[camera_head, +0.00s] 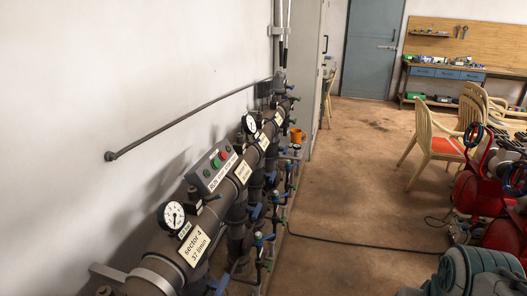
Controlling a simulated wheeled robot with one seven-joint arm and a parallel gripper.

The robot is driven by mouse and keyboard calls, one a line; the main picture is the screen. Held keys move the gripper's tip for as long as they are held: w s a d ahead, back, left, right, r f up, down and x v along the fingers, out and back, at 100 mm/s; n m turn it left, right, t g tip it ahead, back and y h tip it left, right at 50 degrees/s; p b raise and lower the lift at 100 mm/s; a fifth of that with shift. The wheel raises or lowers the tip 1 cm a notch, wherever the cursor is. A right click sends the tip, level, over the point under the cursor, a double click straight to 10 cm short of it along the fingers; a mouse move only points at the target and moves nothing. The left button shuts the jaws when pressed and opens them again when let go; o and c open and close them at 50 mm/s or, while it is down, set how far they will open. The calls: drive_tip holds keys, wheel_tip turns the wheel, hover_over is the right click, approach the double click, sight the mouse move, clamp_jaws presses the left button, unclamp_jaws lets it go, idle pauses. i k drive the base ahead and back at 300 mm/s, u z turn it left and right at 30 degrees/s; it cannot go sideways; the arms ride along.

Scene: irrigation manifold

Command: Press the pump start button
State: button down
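A grey control box (212,166) sits on top of the dark pipe manifold along the left wall. It bears small round buttons: a green button (206,173) at the near end and a red button (223,155) towards the far end. A light label (221,172) runs along its front, too small to read surely. Which button is the pump start is not clear from the lettering. My gripper is not in view, and nothing covers the box.
A pressure gauge (174,215) and a "sector 4" plate (194,247) are nearer than the box. Blue-handled valves line the manifold's right side. Open floor (345,210) lies beside it, crossed by a dark cable. Chairs (440,145), red machines and a teal machine (480,272) stand right.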

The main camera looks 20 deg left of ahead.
sight(216, 164)
drive_tip(key=u, duration=0.15)
drive_tip(key=i, duration=0.7)
drive_tip(key=u, duration=1)
drive_tip(key=i, duration=0.4)
drive_tip(key=u, duration=0.45)
